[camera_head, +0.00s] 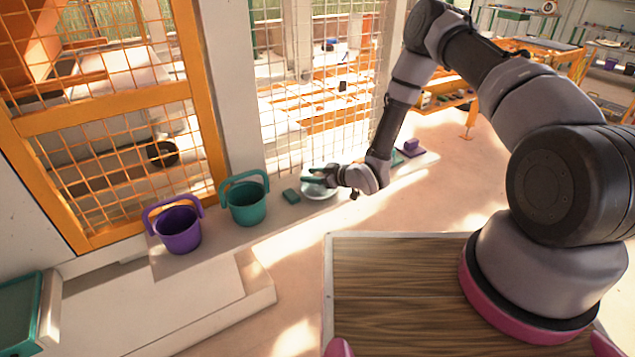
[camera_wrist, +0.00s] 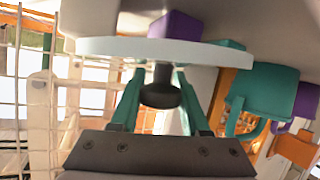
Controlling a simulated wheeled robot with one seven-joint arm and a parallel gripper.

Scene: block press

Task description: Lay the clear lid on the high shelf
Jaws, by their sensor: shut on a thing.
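The clear lid (camera_head: 318,187) is a pale round disc at the end of my arm, over the ledge by the mesh fence. In the wrist view the lid (camera_wrist: 140,47) is seen nearly edge-on, with a dark knob (camera_wrist: 160,90) at its middle. My gripper (camera_head: 322,175) has teal fingers, and in the wrist view the gripper (camera_wrist: 160,98) is shut on the lid by this knob. The lid looks clear of the ledge, but the exact gap is hard to tell. I cannot make out for sure which surface is the high shelf.
A teal bucket (camera_head: 245,203) and a purple bucket (camera_head: 178,230) stand on the ledge to the left. A small teal block (camera_head: 291,196) lies close to the lid. A purple block (camera_head: 411,146) sits farther right. The mesh fence (camera_head: 315,95) rises behind the ledge.

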